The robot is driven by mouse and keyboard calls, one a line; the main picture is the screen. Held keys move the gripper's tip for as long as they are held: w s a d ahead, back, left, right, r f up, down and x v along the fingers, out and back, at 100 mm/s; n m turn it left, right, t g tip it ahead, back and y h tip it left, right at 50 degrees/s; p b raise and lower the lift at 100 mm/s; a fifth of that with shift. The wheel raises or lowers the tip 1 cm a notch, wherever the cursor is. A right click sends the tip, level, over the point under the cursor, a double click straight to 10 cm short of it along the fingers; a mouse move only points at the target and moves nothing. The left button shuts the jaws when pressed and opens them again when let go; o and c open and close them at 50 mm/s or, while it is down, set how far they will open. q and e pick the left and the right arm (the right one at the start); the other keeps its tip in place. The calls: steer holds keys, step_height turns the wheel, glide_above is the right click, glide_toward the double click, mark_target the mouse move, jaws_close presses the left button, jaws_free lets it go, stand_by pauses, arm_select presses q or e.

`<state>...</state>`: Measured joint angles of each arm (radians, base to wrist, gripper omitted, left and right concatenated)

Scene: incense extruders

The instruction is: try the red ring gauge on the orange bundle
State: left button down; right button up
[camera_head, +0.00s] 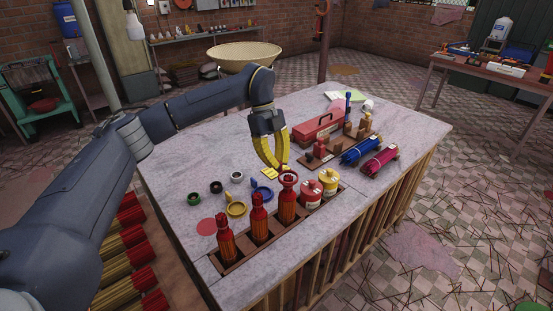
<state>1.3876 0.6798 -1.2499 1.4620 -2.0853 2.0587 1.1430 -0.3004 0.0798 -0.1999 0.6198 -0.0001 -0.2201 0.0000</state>
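The red ring gauge (289,179) is at the top of the rightmost upright bundle (287,208) in the front rack; whether it encircles the top or hovers just above is hard to tell. That bundle is orange-red. Two similar bundles, a middle one (259,222) and a left one (226,243), stand in the same rack. My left gripper (281,167) reaches down from behind, its yellow fingers drawn together at the ring's far edge, seemingly pinching it. The exact contact is too small to see clearly. My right gripper is not in view.
Red (310,194) and yellow (328,182) lidded pots stand right of the bundle. A red toolbox (318,130) and blue (361,151) and magenta (379,160) rolls lie behind.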

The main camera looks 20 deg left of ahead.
mark_target(279, 162)
arm_select(q)
steer(key=shift+f, duration=1.05)
steer(key=shift+f, duration=2.15)
stand_by(0.6)
steer(key=shift+r, duration=0.1)
steer(key=shift+r, duration=5.2)
